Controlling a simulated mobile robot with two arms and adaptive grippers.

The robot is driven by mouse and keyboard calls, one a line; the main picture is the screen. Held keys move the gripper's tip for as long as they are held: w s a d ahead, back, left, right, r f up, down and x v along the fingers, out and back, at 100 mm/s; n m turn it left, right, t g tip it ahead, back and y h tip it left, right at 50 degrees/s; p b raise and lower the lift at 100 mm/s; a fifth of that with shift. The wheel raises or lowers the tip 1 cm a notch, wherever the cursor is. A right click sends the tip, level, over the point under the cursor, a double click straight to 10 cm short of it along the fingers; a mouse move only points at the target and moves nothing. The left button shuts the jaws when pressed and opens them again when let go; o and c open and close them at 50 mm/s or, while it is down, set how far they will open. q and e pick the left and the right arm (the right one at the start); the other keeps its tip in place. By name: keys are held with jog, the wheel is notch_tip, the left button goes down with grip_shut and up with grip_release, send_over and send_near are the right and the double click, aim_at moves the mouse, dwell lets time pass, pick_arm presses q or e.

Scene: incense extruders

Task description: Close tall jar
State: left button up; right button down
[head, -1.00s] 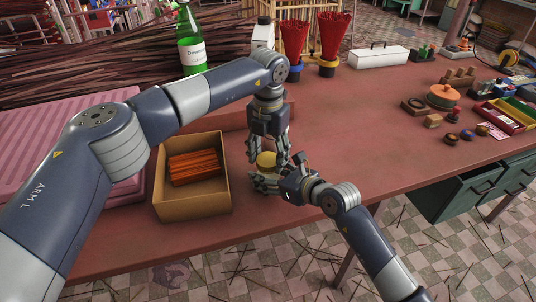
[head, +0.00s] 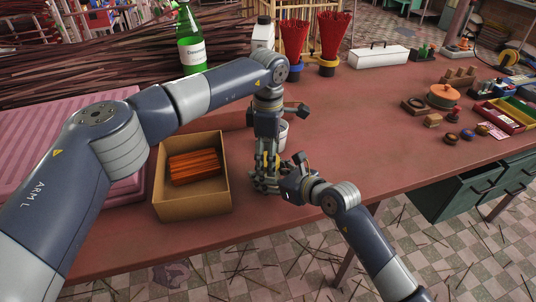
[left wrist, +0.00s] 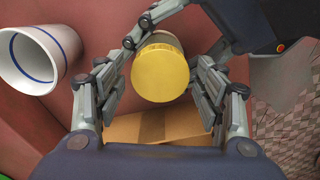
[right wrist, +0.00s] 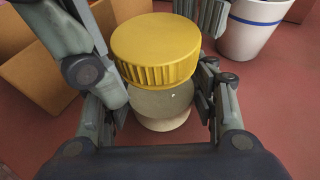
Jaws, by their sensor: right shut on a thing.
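The tall jar has a ribbed yellow lid (right wrist: 155,45) above a pale cream body (right wrist: 160,108). My right gripper (right wrist: 158,105) is shut on the body from the side. My left gripper (head: 266,165) points down, with its fingers on both sides of the lid. In the left wrist view the round top of the lid (left wrist: 160,72) lies between these open fingers, with gaps at both sides. My left fingers largely hide the jar in the head view. I cannot tell whether the lid is fully seated.
A white cup with a blue band (right wrist: 250,28) stands close behind the jar. A cardboard box (head: 222,196) with orange-brown sticks is just to the left. A green bottle (head: 191,45) and red incense bundles (head: 333,35) stand farther back.

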dwell(0.3)
pick_arm(q)
jog(key=shift+r, duration=2.3)
jog(key=shift+c, duration=0.2)
jog(key=n, duration=0.2)
jog(key=r+n, duration=0.1)
jog(key=n, duration=0.3)
jog(key=shift+r+n, duration=0.35)
jog(key=shift+n, duration=0.05)
jog(key=n, duration=0.2)
jog(key=r+n, duration=0.1)
jog(key=n, duration=0.4)
jog(key=shift+r, duration=0.4)
jog(key=shift+f, duration=4.05)
